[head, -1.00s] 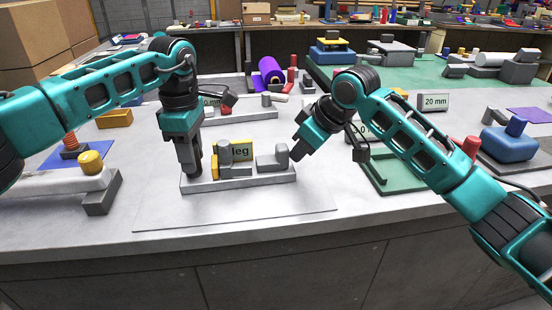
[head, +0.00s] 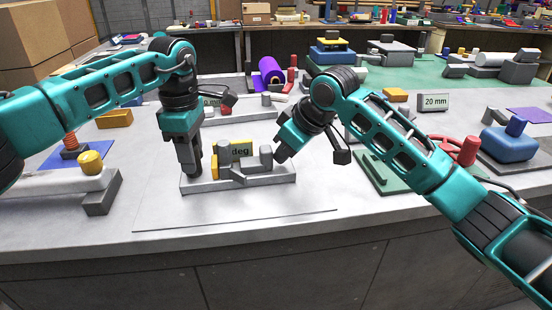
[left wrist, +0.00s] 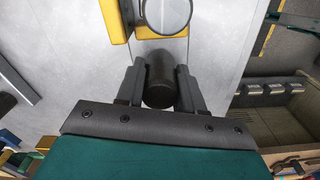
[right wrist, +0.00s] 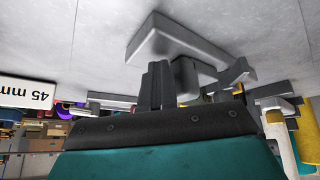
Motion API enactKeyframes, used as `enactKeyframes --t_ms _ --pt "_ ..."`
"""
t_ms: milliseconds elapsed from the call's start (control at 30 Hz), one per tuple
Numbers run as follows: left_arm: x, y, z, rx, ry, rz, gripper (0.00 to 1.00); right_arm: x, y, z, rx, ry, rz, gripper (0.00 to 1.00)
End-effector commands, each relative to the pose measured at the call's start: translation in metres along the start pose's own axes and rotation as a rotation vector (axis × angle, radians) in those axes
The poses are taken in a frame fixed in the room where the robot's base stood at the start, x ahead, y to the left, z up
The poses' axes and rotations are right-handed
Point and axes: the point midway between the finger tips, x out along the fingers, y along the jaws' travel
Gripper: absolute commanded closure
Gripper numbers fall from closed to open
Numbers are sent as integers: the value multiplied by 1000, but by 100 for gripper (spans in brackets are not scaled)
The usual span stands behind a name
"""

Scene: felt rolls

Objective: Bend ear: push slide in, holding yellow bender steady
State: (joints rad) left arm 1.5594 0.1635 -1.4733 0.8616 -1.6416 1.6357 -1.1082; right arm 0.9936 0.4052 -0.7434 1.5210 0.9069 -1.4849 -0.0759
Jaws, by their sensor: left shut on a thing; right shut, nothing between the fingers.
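The yellow bender (head: 224,153), lettered "deg", stands on a light grey base (head: 215,186) on the bench. My left gripper (head: 191,170) points down at its left end. In the left wrist view its fingers are shut on a dark round post (left wrist: 160,82), with yellow parts (left wrist: 160,32) just beyond. The grey slide, with its upright post (head: 266,158), sits close to the bender's right side. My right gripper (head: 281,156) is shut and empty, right beside that post. In the right wrist view the fingertips (right wrist: 157,72) are close to the slide post (right wrist: 186,76); contact is unclear.
A green tray (head: 380,182) and a "20 mm" sign (head: 433,102) are to the right. A purple roll (head: 269,70) stands behind. A grey fixture with a yellow knob (head: 90,163) is at the left. The bench front is clear.

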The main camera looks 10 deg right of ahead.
Motion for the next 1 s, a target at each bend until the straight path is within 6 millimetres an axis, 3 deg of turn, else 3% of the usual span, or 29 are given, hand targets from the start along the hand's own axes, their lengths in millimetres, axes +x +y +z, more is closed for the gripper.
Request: enactKeyframes --t_ms 467,1000 --pt "3 -1 1 4 2 -5 100 7 -18 -15 -3 5 -4 100" --pt "3 -1 3 6 -1 -3 100 -1 -17 -19 -6 11 -8 100"
